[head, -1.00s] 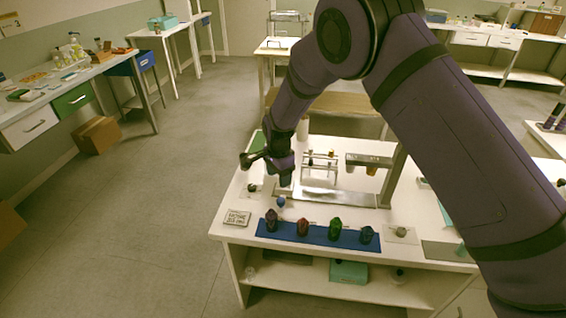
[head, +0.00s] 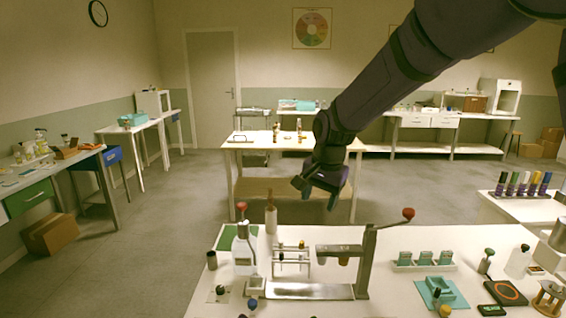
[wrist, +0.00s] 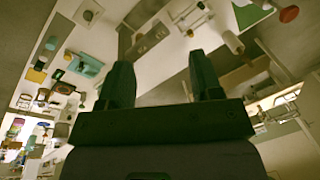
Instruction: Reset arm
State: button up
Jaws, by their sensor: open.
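My gripper (head: 318,192) hangs at the end of my raised arm in the head view, above the back part of the white table (head: 420,240). Its two fingers are apart with nothing between them. In the wrist view the gripper (wrist: 163,85) also shows its fingers spread and empty. The table top and its items lie below and beyond it in that view.
A press stand with a red-knobbed lever (head: 408,214) rises from the table. A white bottle (head: 244,250) and a small rack (head: 291,258) stand left of it. A teal tray (head: 441,292) lies right. Grey floor (head: 150,225) is open at left.

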jog(key=s+d+r+n+t, duration=0.1)
jog(key=s+d+r+n, duration=0.1)
jog(key=s+d+r, duration=0.65)
jog(key=s+d+r+n+t, duration=0.2)
jog(key=s+d+r, duration=0.3)
jog(key=s+d, duration=0.65)
jog(key=s+d+f+n+h, duration=0.1)
jog(key=s+n, duration=0.1)
jog(key=s, duration=0.9)
jog(key=shift+s+d+f+t, duration=0.2)
jog(key=shift+s+d+t, duration=0.05)
jog(key=shift+d+t, duration=0.1)
